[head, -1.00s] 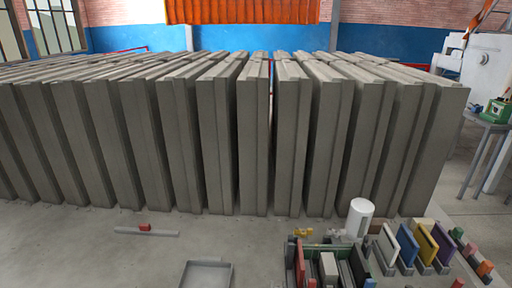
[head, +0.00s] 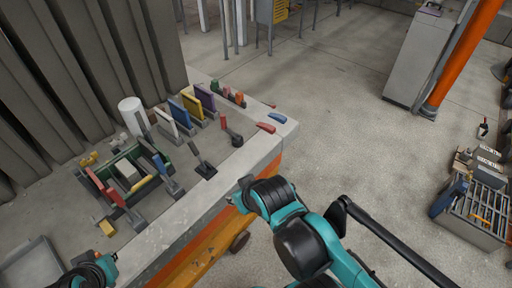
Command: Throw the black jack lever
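A black lever (head: 203,165) stands tilted on a black base on the grey slab, right of a dark green box. Another dark lever with a red tip (head: 230,130) stands further back on the slab; I cannot tell from the view which one the task means. A red lever (head: 115,197) and a blue lever (head: 162,166) stand by the green box. My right arm, teal and black, reaches in from the bottom, right of the slab's edge. Part of my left arm shows at the bottom left. I make out no fingers of either gripper, and nothing touches the black lever.
The dark green box (head: 113,172) holds several blocks. Coloured plates, including a purple one (head: 203,96), stand behind it by a white cylinder (head: 132,112). Tall grey panels (head: 105,50) wall the back left. Open floor lies right; a grey crate (head: 478,212) stands there.

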